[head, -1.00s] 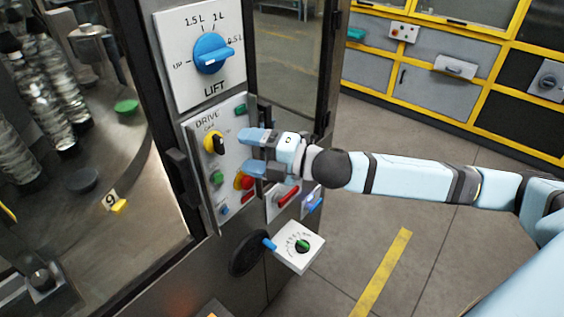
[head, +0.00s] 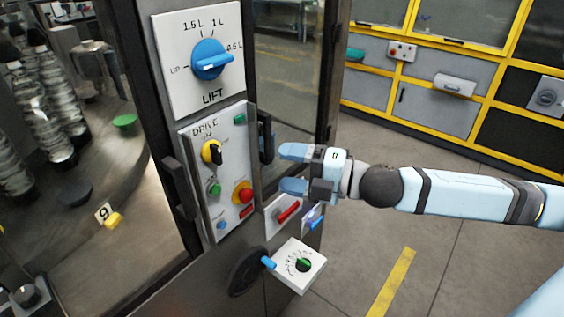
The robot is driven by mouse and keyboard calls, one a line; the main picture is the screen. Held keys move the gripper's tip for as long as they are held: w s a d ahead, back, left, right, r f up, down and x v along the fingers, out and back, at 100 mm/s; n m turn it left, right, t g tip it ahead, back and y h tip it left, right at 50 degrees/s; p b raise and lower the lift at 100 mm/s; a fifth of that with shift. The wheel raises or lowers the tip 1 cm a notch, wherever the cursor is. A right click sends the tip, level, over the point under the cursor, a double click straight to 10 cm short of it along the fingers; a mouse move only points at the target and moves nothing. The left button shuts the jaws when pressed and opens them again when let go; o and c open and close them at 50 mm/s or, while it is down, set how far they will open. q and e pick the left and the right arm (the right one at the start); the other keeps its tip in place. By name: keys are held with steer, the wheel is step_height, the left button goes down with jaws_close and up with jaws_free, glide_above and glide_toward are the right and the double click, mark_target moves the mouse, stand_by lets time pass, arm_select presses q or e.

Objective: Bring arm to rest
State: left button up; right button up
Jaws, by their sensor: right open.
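My right gripper (head: 287,170) is open and empty. Its light-blue fingers point left, to the right of the DRIVE panel (head: 224,150) and apart from its controls. My right arm (head: 455,192) reaches in from the right edge. The panel carries a yellow and black switch (head: 212,152), a green button (head: 214,188) and a red button on yellow (head: 243,192). My left gripper is not in view.
A black door handle (head: 265,136) stands near my fingertips. Below are a red-handled switch (head: 288,211) and a white box with a green dial (head: 300,265). Bottles (head: 52,100) stand behind glass at left. Yellow-framed cabinets (head: 440,95) line the back. Floor at right is open.

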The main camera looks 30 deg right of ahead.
step_height(320, 180, down, 12)
steer(key=a+m+t+h, duration=0.1)
steer(key=m+h, duration=0.2)
steer(key=m, duration=0.5)
steer(key=s+a+f+m+g+h, duration=0.1)
steer(key=s+f+m+h, duration=0.1)
steer(key=s+f+m, duration=0.3)
steer(key=s+a+f+m+g+h, duration=0.1)
steer(key=s+f+m, duration=0.3)
steer(key=f, duration=0.8)
steer(key=s+a+f+m+g+h, duration=0.1)
steer(key=s+a+f+m+h, duration=0.1)
steer(key=s+f+m, duration=0.3)
step_height(320, 180, down, 4)
steer(key=shift+s+a+m+h+p, duration=0.3)
steer(key=shift+a+m+h+p, duration=0.1)
steer(key=shift+a+m, duration=0.4)
